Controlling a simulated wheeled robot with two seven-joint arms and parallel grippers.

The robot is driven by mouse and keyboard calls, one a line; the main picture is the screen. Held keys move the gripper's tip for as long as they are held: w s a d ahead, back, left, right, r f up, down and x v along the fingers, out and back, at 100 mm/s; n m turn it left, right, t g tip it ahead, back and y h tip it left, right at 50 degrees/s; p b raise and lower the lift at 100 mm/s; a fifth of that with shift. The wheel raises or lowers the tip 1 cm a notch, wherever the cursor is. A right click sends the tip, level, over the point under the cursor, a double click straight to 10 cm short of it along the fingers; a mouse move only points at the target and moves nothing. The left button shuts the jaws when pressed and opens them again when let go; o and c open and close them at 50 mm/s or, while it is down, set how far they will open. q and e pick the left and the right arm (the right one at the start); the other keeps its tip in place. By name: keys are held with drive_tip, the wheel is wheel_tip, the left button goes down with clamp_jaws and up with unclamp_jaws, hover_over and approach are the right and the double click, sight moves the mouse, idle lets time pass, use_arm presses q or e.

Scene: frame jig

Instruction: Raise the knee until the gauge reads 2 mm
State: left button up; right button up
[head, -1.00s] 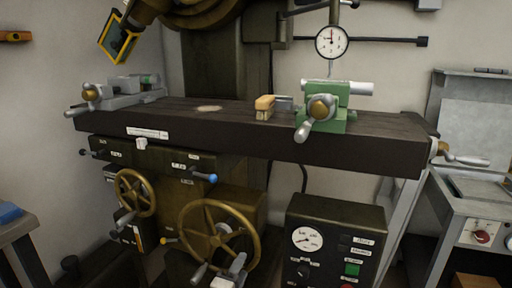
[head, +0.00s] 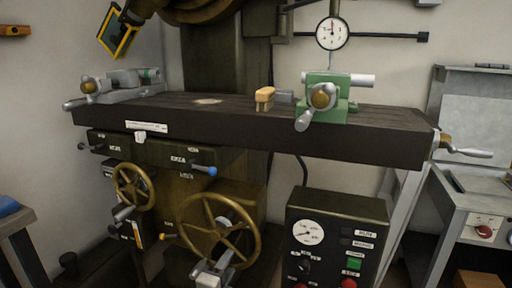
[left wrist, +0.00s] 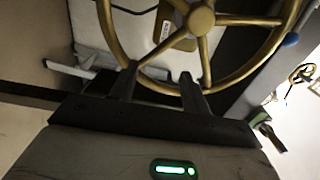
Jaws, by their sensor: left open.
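The dial gauge (head: 332,33) hangs above the vise at the back; its needle points roughly straight up, and its numerals are too small to read. The large brass handwheel (head: 217,230) sits on the front of the dark machine below the table and fills the top of the left wrist view (left wrist: 200,20). My left gripper (head: 212,270) is at the wheel's lower rim in the head view. In the left wrist view its open fingers (left wrist: 158,78) point up at the rim; contact is unclear. The wheel's crank handle is not clearly visible. My right gripper is not in view.
The long dark table (head: 250,120) carries a green vise (head: 325,100) and a small tan-topped brush or block (head: 264,97). A smaller handwheel (head: 133,187) is at left. A control box (head: 335,240) with buttons stands at right of the large wheel.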

sight(192, 278)
use_arm(q)
drive_tip(key=shift+w+a+f+b, duration=0.55)
drive_tip(key=shift+a+f+b, duration=0.45)
drive_tip(key=shift+a+b, duration=0.45)
drive_tip(key=shift+w+a+f+b, duration=0.6)
drive_tip(key=shift+a+f+b, duration=0.55)
drive_tip(key=shift+a, duration=0.55)
drive_tip(key=shift+w+a+f+b, duration=0.55)
drive_tip(key=shift+a+f+b, duration=0.35)
drive_tip(key=shift+a+b, duration=0.6)
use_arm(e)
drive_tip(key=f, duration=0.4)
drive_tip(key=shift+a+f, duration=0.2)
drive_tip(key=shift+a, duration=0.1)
use_arm(q)
drive_tip(key=shift+a, duration=0.1)
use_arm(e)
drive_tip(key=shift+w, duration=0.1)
use_arm(q)
clamp_jaws()
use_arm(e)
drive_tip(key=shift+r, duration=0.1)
